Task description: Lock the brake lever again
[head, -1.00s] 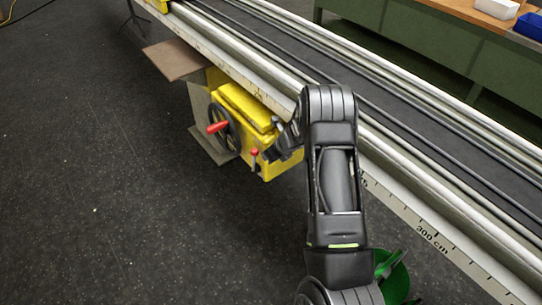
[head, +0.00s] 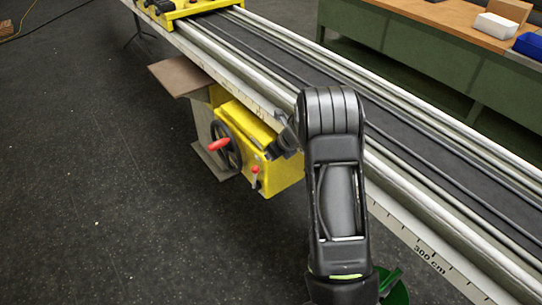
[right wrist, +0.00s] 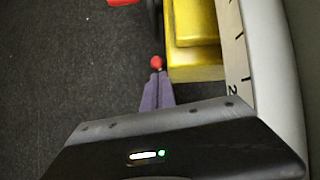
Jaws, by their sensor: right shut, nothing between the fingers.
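The brake lever (head: 255,179) is short with a red knob and stands at the front face of the yellow box (head: 285,174) under the rail. Its red knob (right wrist: 157,62) shows just beyond my fingertips in the right wrist view. My right gripper (head: 270,154) is beside the yellow box, close to the lever, seen partly behind my forearm. In the right wrist view its purple-grey fingers (right wrist: 157,78) are together and empty. I cannot tell whether they touch the knob. My left gripper is not in view.
A black handwheel with a red handle (head: 219,145) sits left of the lever. The long rail (head: 410,206) with its scale runs above the box. A brown plate (head: 180,77) juts out at the left. A yellow carriage (head: 190,8) stands on the rail. Floor at left is clear.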

